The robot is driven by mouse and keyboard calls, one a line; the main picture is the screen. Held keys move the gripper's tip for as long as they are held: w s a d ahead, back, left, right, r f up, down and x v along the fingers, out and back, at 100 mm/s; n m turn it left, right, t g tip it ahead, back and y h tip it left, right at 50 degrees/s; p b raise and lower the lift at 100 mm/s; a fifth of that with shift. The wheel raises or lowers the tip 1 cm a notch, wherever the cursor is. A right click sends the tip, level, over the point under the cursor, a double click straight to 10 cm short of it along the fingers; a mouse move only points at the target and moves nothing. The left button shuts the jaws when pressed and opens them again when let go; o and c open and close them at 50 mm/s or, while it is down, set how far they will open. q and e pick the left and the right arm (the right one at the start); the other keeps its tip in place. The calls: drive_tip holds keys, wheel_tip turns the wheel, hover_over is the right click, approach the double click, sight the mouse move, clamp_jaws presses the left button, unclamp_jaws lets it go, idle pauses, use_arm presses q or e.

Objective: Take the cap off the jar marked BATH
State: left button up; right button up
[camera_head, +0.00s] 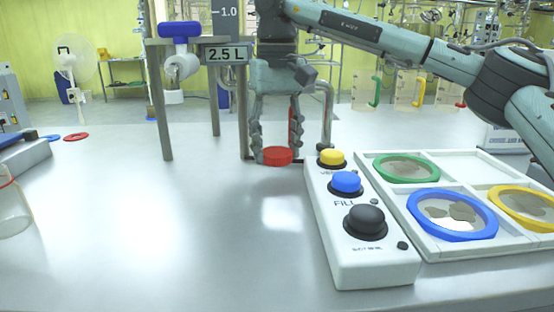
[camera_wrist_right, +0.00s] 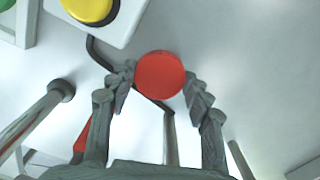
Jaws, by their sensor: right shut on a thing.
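My right gripper (camera_head: 277,150) reaches down at the middle of the head view. Its fingers are shut on a round red cap (camera_head: 277,156), low over the table. In the right wrist view the red cap (camera_wrist_right: 160,75) sits between the two fingertips. No jar shows under the cap. A clear glass vessel (camera_head: 12,210) is cut off by the left edge of the head view; a thin red line shows near its top and I can read no marking on it. No BATH label is readable. My left gripper is not in view.
A white button box (camera_head: 368,255) with yellow, blue and black buttons stands right of the cap. Beside it is a white tray (camera_head: 428,246) with green, blue and yellow rings. The table's left-centre is clear.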

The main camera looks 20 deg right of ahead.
sight(277, 151)
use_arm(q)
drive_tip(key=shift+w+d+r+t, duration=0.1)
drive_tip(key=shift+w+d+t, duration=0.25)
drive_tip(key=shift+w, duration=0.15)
use_arm(e)
drive_tip(key=shift+f, duration=1.35)
drive_tip(key=shift+f, duration=0.1)
drive_tip(key=o, duration=1.3)
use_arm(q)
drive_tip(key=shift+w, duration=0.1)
use_arm(e)
wheel_tip(277, 151, up, 5)
drive_tip(key=shift+w+f, duration=0.1)
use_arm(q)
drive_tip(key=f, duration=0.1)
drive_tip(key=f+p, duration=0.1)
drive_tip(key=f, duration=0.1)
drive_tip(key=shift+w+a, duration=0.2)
use_arm(e)
wheel_tip(277, 151, up, 8)
drive_tip(key=shift+f, duration=0.25)
